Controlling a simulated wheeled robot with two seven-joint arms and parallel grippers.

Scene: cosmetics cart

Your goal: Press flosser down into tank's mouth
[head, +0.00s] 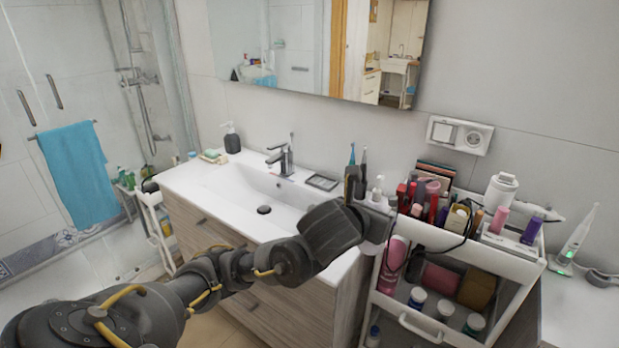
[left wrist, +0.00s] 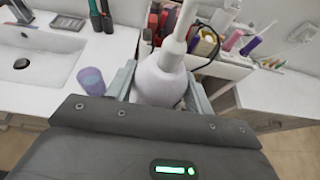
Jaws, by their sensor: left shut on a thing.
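My left gripper (left wrist: 160,85) is shut on a white, rounded object with a grey collar and a narrow white neck, which I take to be the flosser (left wrist: 164,78). Its neck points up and away in the left wrist view. In the head view my left gripper (head: 376,222) is by the sink's right end and the cart's left side, and a small white tip (head: 378,184) shows above it. A translucent purple cup (left wrist: 90,80) stands left of the gripper on the counter; I cannot tell if it is the tank. No tank mouth is clearly visible. My right gripper is not in view.
The cart (head: 520,262) holds crowded cosmetics and a white canister (head: 500,190). Two dark toothbrushes (head: 352,172) stand behind the gripper. The sink (head: 255,192) is open at left. A white device with a green light (head: 575,245) stands at far right.

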